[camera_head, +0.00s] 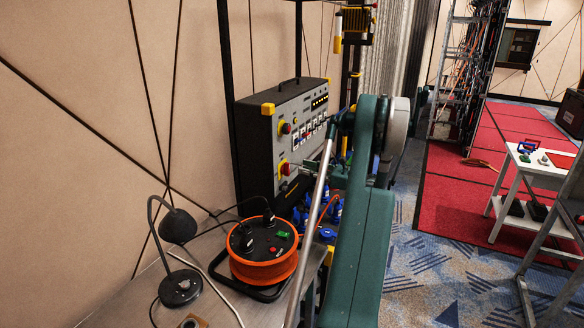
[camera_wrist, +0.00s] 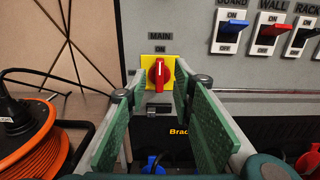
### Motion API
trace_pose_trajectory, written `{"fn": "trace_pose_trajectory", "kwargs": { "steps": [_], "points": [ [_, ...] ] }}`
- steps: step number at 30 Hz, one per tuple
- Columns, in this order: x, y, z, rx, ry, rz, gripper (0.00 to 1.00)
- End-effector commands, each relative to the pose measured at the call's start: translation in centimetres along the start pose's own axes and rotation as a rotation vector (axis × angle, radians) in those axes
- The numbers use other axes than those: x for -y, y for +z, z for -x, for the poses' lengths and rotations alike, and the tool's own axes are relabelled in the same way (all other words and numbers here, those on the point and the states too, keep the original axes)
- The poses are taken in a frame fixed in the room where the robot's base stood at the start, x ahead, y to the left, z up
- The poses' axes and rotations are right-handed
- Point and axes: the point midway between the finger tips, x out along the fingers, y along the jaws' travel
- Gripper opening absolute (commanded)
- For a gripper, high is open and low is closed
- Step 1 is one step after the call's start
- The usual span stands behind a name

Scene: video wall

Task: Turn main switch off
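The main switch (camera_wrist: 159,74) is a red rotary knob on a yellow square plate, under the labels MAIN and ON. Its handle stands vertical, toward ON. It also shows in the head view (camera_head: 285,168), low on the front of the dark control box (camera_head: 299,124). My gripper (camera_wrist: 160,88) is open and empty, with a green-padded finger on each side of the knob in the wrist view. The knob shows between the fingertips; I cannot tell whether either finger touches it. In the head view my green arm covers much of the area right of the box.
Blue, red and black rocker switches (camera_wrist: 232,34) sit up and right of the main switch. An orange cable reel (camera_head: 264,250) and a black desk lamp (camera_head: 178,255) stand on the bench in front. Another red knob (camera_head: 286,128) sits higher on the box.

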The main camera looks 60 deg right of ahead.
Motion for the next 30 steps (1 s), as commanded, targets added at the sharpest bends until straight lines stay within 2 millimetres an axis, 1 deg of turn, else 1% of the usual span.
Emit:
{"fn": "trace_pose_trajectory", "kwargs": {
  "steps": [5,15,18,24,30],
  "points": [
    [0.0,-0.1,-1.3,0.000,0.001,0.000,0.25],
    [-0.1,-0.1,-5.3,0.000,0.001,0.000,0.25],
    [0.0,-0.1,-6.3,0.000,0.001,0.000,0.25],
    [0.0,0.0,-7.4,0.000,0.000,0.000,0.25],
    [0.0,0.0,-7.5,0.000,0.000,0.000,0.25]
  ]
}}
